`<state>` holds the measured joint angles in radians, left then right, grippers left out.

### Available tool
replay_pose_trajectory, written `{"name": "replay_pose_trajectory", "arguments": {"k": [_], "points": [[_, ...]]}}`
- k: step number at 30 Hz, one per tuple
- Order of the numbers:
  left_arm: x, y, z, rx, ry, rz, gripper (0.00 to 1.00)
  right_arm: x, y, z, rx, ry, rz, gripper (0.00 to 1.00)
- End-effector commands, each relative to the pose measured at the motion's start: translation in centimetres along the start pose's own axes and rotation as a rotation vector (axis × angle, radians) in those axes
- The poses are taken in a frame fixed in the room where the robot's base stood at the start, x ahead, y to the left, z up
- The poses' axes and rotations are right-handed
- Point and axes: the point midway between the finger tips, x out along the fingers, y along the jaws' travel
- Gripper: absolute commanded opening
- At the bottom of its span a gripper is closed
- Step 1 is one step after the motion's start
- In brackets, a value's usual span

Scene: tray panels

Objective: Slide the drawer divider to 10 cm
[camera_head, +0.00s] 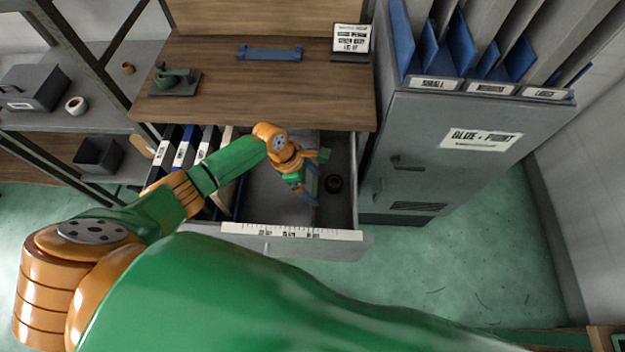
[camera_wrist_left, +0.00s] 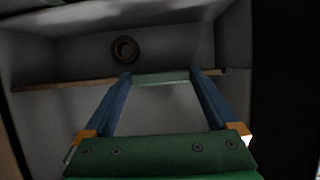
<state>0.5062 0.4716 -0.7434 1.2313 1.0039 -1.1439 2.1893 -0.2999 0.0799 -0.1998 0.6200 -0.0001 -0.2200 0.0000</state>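The drawer (camera_head: 345,205) is pulled out under the wooden worktop, with a white ruler strip (camera_head: 290,231) along its front edge. A thin divider edge (camera_wrist_left: 60,85), wood-coloured, crosses the drawer in the left wrist view. A green bar (camera_wrist_left: 160,78) lies at this edge between my blue left fingertips. My left gripper (camera_head: 316,182) reaches down into the drawer. Its fingers are wide apart and the bar spans the gap between them; whether they press on it cannot be told. My arm and gripper hide part of the divider. My right gripper is not in view.
A dark ring (camera_head: 334,184) lies on the drawer floor right of my gripper; it also shows in the left wrist view (camera_wrist_left: 125,50). Upright folders (camera_head: 185,150) fill the drawer's left side. A grey cabinet (camera_head: 430,150) stands close on the right.

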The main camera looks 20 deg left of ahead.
Motion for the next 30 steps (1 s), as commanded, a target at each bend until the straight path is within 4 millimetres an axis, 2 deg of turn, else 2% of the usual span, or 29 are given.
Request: {"name": "replay_pose_trajectory", "arguments": {"k": [8,15,18,30], "points": [[-0.4,0.0,0.0,-0.001,0.001,-0.001,1.00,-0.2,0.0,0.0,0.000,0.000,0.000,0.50],[-5.3,0.0,0.0,0.000,0.001,0.001,1.00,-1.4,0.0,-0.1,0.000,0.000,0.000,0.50],[-6.6,0.0,0.0,-0.001,0.001,0.001,1.00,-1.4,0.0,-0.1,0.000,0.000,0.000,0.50],[-7.1,-0.1,0.0,-0.001,0.001,-0.001,1.00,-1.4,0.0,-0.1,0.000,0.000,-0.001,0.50]]}}
